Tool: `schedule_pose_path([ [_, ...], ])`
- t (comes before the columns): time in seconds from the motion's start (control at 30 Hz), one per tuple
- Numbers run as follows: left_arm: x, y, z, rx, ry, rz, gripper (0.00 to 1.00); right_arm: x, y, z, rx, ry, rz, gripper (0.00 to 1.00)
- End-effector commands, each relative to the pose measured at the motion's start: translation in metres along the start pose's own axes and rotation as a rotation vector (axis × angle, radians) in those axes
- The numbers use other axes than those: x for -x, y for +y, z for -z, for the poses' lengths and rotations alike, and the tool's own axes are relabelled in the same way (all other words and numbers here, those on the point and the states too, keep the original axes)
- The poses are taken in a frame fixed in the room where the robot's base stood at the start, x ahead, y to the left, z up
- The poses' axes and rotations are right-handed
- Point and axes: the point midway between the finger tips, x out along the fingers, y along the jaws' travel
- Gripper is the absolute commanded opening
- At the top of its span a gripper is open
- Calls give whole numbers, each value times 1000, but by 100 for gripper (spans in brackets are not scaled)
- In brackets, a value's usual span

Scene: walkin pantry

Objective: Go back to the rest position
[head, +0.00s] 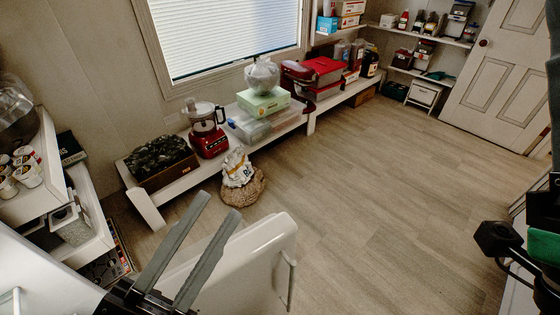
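My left gripper (220,204) reaches up from the bottom left in the head view. Its two long grey fingers stand apart with an empty gap between them, so it is open and holds nothing. The fingertips show in front of the floor and a smooth white rounded body (262,240). At the right edge are dark parts that look like my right arm, beside something green (543,246). The fingers of my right gripper are not visible there. The task names no object.
A low white shelf (165,191) along the window wall bears a red food processor (209,138) and boxes. A woven basket (244,190) with a bag stands on the floor. White shelving (112,235) with cups is at left. The wooden floor (390,190) at centre right is clear.

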Motion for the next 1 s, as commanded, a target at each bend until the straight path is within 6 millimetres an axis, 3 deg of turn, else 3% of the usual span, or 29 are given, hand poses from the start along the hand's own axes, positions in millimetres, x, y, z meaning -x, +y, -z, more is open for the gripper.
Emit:
schedule_pose_path([
  [0.03,-17,-25,20,-32,28,46,27,-4,0,4,0,0,0,50],
  [0.1,-33,-55,42,-57,53,116,27,-7,0,6,0,0,0,50],
  [0.3,-55,-138,100,-41,111,340,27,-11,0,10,0,0,0,50],
  [0.37,-54,-160,105,8,113,419,27,-10,0,9,0,0,0,50],
  [0.4,-50,-170,97,56,94,464,27,-10,0,9,0,0,0,50],
  [0.53,-47,-187,87,270,108,527,27,-14,0,12,0,-1,0,50],
  [0.6,-68,-208,113,259,105,525,27,-43,0,39,0,-2,0,50],
  [0.77,-99,-239,154,257,104,523,27,-87,0,80,0,1,0,50],
  [1.0,-159,-298,232,257,104,523,27,-172,1,158,0,0,0,50],
])
